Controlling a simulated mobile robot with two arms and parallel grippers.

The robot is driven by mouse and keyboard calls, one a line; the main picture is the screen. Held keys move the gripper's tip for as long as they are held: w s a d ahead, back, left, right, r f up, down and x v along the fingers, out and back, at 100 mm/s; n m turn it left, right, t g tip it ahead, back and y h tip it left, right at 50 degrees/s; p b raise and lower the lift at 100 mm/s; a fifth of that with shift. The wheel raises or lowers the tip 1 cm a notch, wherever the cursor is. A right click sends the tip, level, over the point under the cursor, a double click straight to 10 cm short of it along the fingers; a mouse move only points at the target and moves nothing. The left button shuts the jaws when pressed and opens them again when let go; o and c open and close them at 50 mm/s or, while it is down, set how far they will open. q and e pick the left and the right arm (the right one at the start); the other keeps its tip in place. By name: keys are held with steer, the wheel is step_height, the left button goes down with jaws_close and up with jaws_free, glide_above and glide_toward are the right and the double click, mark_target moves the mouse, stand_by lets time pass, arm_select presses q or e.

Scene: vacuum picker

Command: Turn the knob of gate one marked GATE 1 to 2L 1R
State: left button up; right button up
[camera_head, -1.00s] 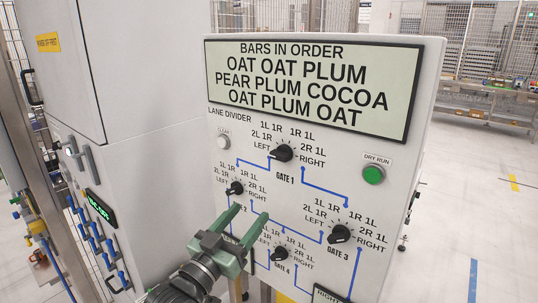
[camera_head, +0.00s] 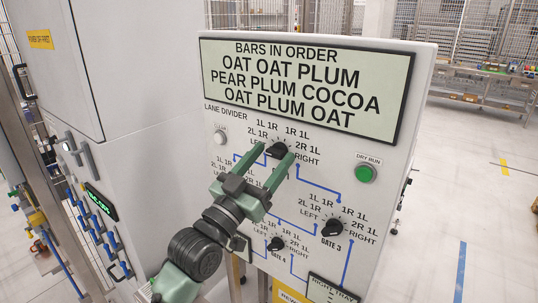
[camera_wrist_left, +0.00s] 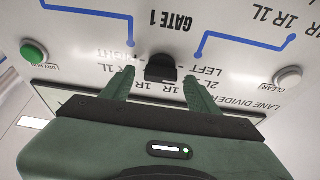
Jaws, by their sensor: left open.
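The black GATE 1 knob (camera_head: 277,150) sits near the top of the lane divider diagram on the upright white panel. My left gripper (camera_head: 277,151) is open, with one fingertip on each side of this knob. In the left wrist view, turned upside down, the knob (camera_wrist_left: 161,68) shows between the two green fingers (camera_wrist_left: 160,76), with a gap on both sides. The fingers hide part of the dial's labels; 2L 1R (camera_head: 258,134) shows at its upper left. I cannot clearly tell where the knob points. My right gripper is not in view.
The GATE 3 knob (camera_head: 332,228) and the GATE 4 knob (camera_head: 276,244) sit lower on the panel. A green DRY RUN button (camera_head: 365,173) is at right and a white CLEAR button (camera_head: 220,137) at left. An order display (camera_head: 305,88) is above.

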arm_select(q)
jaws_close()
steer(key=shift+a+f+m+g+h+b, duration=0.15)
steer(key=shift+m+g+h+b, duration=0.25)
steer(key=shift+m+b, duration=0.5)
steer(key=m+g+h+b, duration=0.1)
steer(key=m, duration=0.2)
steer(key=shift+w+m+g+h+b, duration=0.1)
steer(key=shift+m+g+h+b, duration=0.4)
steer(key=shift+m, duration=0.7)
steer(key=shift+r+m+g, duration=0.2)
steer(key=shift+m+g, duration=0.4)
steer(key=shift+m, duration=0.8)
steer(key=shift+h, duration=0.3)
